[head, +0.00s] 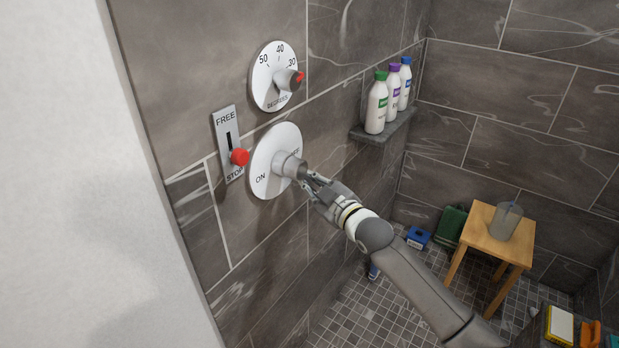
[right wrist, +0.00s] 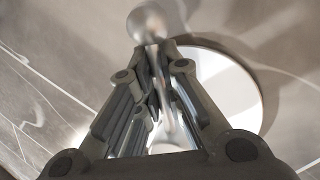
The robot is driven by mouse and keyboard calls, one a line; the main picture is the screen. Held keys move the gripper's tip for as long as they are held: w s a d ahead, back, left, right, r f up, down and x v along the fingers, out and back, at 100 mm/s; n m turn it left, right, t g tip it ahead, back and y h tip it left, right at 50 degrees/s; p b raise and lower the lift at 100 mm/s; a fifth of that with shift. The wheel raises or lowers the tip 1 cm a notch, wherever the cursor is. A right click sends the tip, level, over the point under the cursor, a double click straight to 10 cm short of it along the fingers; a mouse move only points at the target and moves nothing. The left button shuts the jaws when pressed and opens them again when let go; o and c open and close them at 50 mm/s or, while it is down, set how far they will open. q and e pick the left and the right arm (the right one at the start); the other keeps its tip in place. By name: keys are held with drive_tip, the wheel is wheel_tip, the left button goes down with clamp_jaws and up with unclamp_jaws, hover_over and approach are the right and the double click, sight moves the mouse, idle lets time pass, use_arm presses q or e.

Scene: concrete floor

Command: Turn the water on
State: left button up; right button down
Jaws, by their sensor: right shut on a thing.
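The white round ON/OFF plate (head: 262,180) is on the tiled wall, with ON at its lower left and OFF at its upper right. A grey metal knob (head: 286,165) sticks out from its middle. My right gripper (head: 307,179) is at the knob, with its fingers shut on the knob's handle. In the right wrist view the fingers (right wrist: 158,70) close around a slim metal part of the handle (right wrist: 165,105), with a rounded end (right wrist: 147,23) beyond them and the white plate (right wrist: 240,85) behind. No flowing water shows. My left gripper is not in view.
A temperature dial (head: 268,75) is above the plate, and a FREE/STOP slider with a red knob (head: 240,157) is left of it. Several bottles stand on a wall shelf (head: 385,130). A wooden stool (head: 484,241) holds a cup. A pale wall (head: 95,200) fills the left.

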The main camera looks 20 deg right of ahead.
drive_tip(key=shift+s+a+f+m+g+p, duration=0.2)
drive_tip(key=shift+s+a+m+g+p, duration=0.15)
drive_tip(key=shift+m+p, duration=0.55)
drive_tip(key=shift+s+a+f+m+g+p, duration=0.3)
drive_tip(key=shift+a+m+p, duration=0.3)
drive_tip(key=shift+p, duration=0.55)
drive_tip(key=shift+s+a+f+m+g+p, duration=0.15)
drive_tip(key=shift+s+a+m+g+p, duration=0.2)
drive_tip(key=shift+m+p, duration=0.55)
drive_tip(key=c, duration=1.5)
unclamp_jaws()
drive_tip(key=shift+c, duration=0.2)
drive_tip(key=v, duration=1.2)
drive_tip(key=shift+d+f, duration=0.1)
